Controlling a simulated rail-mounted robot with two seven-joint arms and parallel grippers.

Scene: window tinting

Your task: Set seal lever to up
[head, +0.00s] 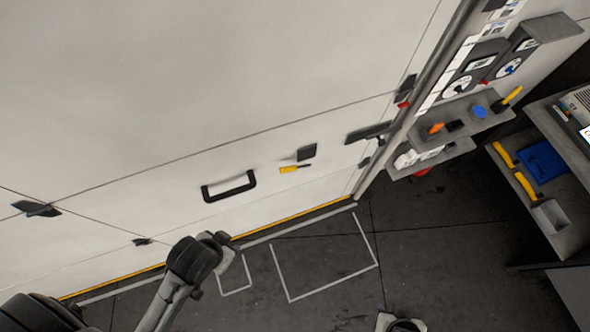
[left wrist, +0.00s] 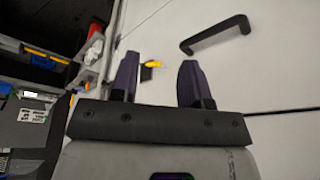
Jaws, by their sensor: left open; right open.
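The seal lever is a small yellow handle (head: 290,169) by a dark mount (head: 306,152) low on the large white panel. It lies roughly level, along the panel's bottom edge. In the left wrist view the yellow handle (left wrist: 154,64) shows beyond my left gripper (left wrist: 158,72), between its two spread dark fingers. These fingers are open, and nothing is held between them. My right gripper (head: 402,324) shows only in part at the bottom edge of the head view; its fingers are hard to make out.
A black pull handle (head: 229,187) is on the panel left of the lever. Shelves with tools (head: 465,118) stand at the right on the wall. A cart (head: 550,190) with a blue bin is at far right. The dark floor (head: 430,240) with white outlines is mostly clear.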

